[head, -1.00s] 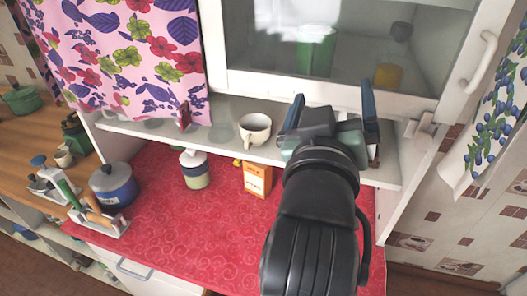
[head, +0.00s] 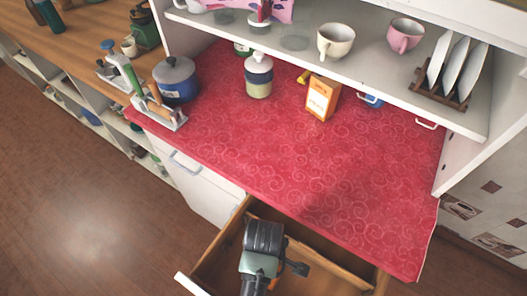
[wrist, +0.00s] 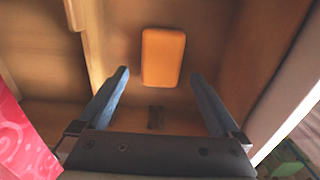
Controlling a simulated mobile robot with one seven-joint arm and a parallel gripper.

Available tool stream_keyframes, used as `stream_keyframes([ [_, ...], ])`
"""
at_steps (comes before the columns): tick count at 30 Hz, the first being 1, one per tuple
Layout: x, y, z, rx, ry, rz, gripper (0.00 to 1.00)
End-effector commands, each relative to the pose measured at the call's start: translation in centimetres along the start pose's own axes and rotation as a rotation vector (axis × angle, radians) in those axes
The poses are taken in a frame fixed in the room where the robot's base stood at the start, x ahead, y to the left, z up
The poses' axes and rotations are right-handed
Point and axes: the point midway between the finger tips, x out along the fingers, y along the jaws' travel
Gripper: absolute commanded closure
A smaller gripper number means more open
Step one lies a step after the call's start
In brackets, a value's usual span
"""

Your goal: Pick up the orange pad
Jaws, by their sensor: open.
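The orange pad (wrist: 163,57) is a rounded, flat block lying on the wooden floor of the open drawer (head: 335,275). In the wrist view it lies just beyond my fingertips, around the gap between them. My gripper (wrist: 161,75) is open and empty, with its two blue-grey fingers pointing into the drawer. They look apart from the pad; the height between them cannot be told.
The drawer's wooden walls (wrist: 92,40) stand close around my gripper. Above is the red counter (head: 330,180) with an orange box (head: 321,98), a jar (head: 258,77) and a blue pot (head: 176,80). A small dark piece (wrist: 155,117) lies in the drawer.

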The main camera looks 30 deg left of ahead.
Motion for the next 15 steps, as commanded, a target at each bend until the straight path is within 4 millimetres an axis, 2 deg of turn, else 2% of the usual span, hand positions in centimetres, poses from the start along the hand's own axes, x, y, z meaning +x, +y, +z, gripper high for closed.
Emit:
stream_keyframes([
  [3,1.3,0.0,0.0,0.001,0.001,0.001,0.00],
  [8,2.2,0.0,0.0,0.002,0.001,0.002,0.00],
  [15,5.6,-0.3,0.1,0.002,0.001,0.001,0.00],
])
